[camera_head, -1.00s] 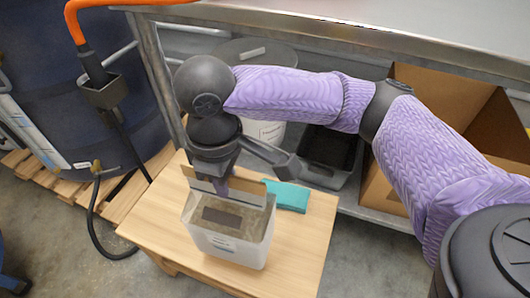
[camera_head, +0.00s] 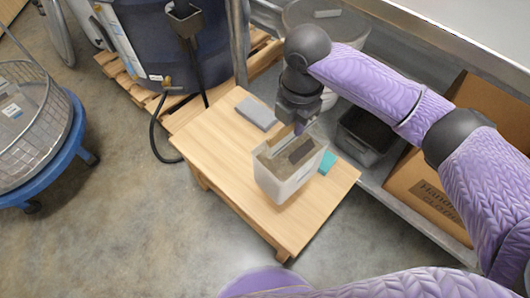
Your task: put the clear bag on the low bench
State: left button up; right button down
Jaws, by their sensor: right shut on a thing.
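The clear bag (camera_head: 286,178) is a translucent, box-shaped bag with brown substrate and a dark patch inside. It is over the middle of the low bench (camera_head: 217,150), a pale wooden one, and looks slightly tilted. I cannot tell whether its base touches the bench top. My right gripper (camera_head: 299,128) comes down from above and is shut on the bag's upper back edge; the fingertips are partly hidden by the rim. My left gripper is not in view.
A grey block (camera_head: 257,113) and a teal item (camera_head: 327,162) lie on the bench. Behind are a blue drum (camera_head: 160,40) on a pallet, a dark bin (camera_head: 366,138) and a cardboard box (camera_head: 432,190). A wire basket (camera_head: 30,125) on a blue wheeled stand is at left.

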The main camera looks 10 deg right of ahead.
aim_at(291, 151)
jog(key=shift+n, duration=0.3)
jog(key=shift+f, duration=0.35)
notch_tip(291, 151, down, 10)
jog(key=b, duration=0.6)
jog(key=shift+r, duration=0.3)
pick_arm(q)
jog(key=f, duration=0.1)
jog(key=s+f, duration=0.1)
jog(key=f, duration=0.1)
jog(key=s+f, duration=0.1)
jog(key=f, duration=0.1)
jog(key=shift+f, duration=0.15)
pick_arm(e)
jog(key=c, duration=0.7)
grip_release()
jog(key=shift+o, duration=0.2)
notch_tip(291, 151, up, 12)
jog(key=p, duration=0.7)
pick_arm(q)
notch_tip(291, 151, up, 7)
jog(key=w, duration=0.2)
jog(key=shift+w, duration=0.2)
